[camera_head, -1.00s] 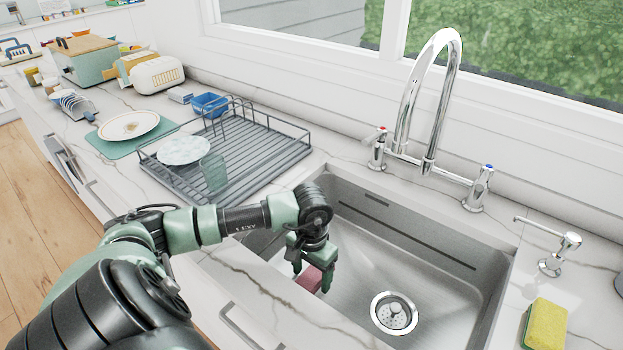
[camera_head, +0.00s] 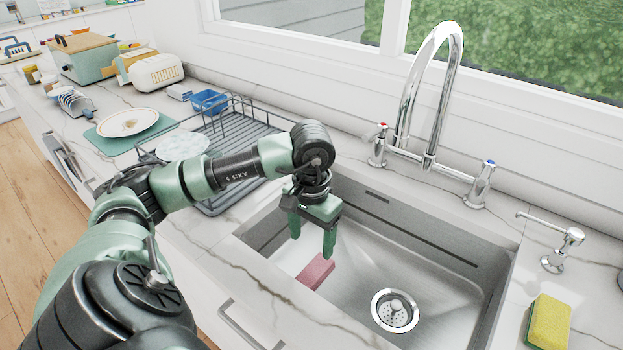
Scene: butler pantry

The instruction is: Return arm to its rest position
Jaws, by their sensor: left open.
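My left gripper (camera_head: 312,246) hangs over the left part of the sink, pointing down. Its two green fingers are apart with nothing between them. A pink block (camera_head: 316,272), perhaps a sponge, lies in the sink just below the fingertips and apart from them. My left arm (camera_head: 205,175) reaches in from the lower left, across the counter's front edge. It covers part of the dish rack. My right gripper is not in view.
The steel sink (camera_head: 440,262) has a drain (camera_head: 395,311) and a tall faucet (camera_head: 440,90) behind it. A dish rack (camera_head: 265,143) with a plate (camera_head: 183,146) stands left of the sink. A yellow sponge (camera_head: 550,322) lies at the right. A soap dispenser (camera_head: 560,248) stands behind it.

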